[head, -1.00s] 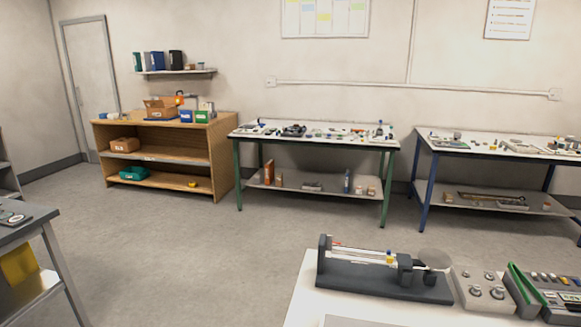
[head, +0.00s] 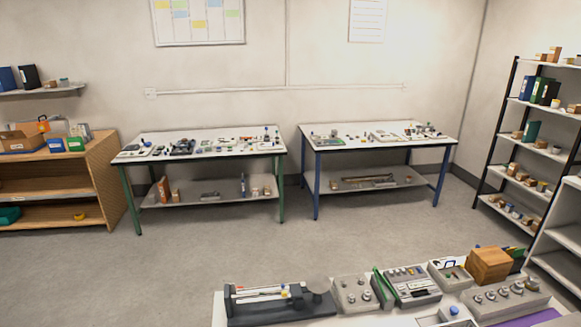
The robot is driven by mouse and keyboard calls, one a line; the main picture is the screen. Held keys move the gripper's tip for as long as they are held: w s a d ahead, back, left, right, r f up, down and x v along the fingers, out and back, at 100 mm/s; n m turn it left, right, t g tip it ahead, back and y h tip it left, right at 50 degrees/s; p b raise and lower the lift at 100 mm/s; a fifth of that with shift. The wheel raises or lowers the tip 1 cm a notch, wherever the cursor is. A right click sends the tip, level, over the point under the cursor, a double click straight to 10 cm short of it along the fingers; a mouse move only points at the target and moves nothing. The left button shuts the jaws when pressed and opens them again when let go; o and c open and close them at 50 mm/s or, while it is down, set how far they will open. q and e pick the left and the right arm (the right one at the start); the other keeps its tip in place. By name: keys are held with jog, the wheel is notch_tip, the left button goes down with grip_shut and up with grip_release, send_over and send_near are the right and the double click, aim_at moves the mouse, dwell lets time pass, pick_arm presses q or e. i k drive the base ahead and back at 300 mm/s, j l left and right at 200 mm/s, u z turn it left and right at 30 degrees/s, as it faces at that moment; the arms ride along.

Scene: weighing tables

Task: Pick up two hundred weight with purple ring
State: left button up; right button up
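No weight with a purple ring can be made out at this size. Several small metal weights sit in a grey block (head: 350,303) on the near white table (head: 375,319). More knobbed metal weights stand in a wider grey block (head: 480,312) at the right. A flat purple patch (head: 541,319) shows at the lower right edge of that table. Neither of my grippers is in view.
A dark balance (head: 265,314) stands at the near table's left. A green-edged tray (head: 412,290) and a wooden box (head: 489,265) are farther right. Two work tables, green-legged (head: 165,158) and blue-legged (head: 322,150), stand by the wall. Grey floor (head: 235,250) lies clear between.

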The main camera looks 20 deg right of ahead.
aim_at(490, 295)
jog(key=z, duration=2)
